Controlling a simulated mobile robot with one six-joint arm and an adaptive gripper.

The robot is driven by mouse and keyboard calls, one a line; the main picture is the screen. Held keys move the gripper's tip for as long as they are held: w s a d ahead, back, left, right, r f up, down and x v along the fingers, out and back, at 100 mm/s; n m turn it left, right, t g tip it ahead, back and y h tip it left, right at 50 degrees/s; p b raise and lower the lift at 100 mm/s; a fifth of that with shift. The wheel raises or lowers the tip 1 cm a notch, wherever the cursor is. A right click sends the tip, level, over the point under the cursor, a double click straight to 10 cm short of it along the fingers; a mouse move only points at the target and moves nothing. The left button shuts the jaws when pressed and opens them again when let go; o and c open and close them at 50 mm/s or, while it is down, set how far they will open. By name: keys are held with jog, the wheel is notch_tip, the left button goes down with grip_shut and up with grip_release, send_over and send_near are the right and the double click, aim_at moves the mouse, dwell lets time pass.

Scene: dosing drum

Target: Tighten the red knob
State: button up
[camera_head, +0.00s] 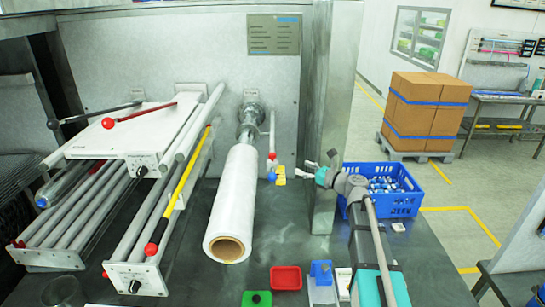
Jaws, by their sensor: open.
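Several red knobs show, and I cannot tell which one the task means. A red ball knob (108,123) sits on the end of a lever at the upper left of the roller machine. Another red ball knob (151,249) is at the lower end of a yellow bar. A small red knob (272,157) is on a thin upright rod beside the film roll's holder. My gripper (317,163) is open and appears empty, pointing left toward the small red knob. In the picture it is to the right of that knob, with a gap between them.
A white film roll (229,210) lies left of my arm. A metal post (334,110) stands behind my gripper. A blue crate (402,203) is to the right. A red tray (286,278), a blue container (321,271) and a green item (257,299) are at the front.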

aim_at(275, 156)
jog(key=x, duration=1.3)
jog(key=shift+w+a, duration=0.3)
grip_shut()
dwell(0.4)
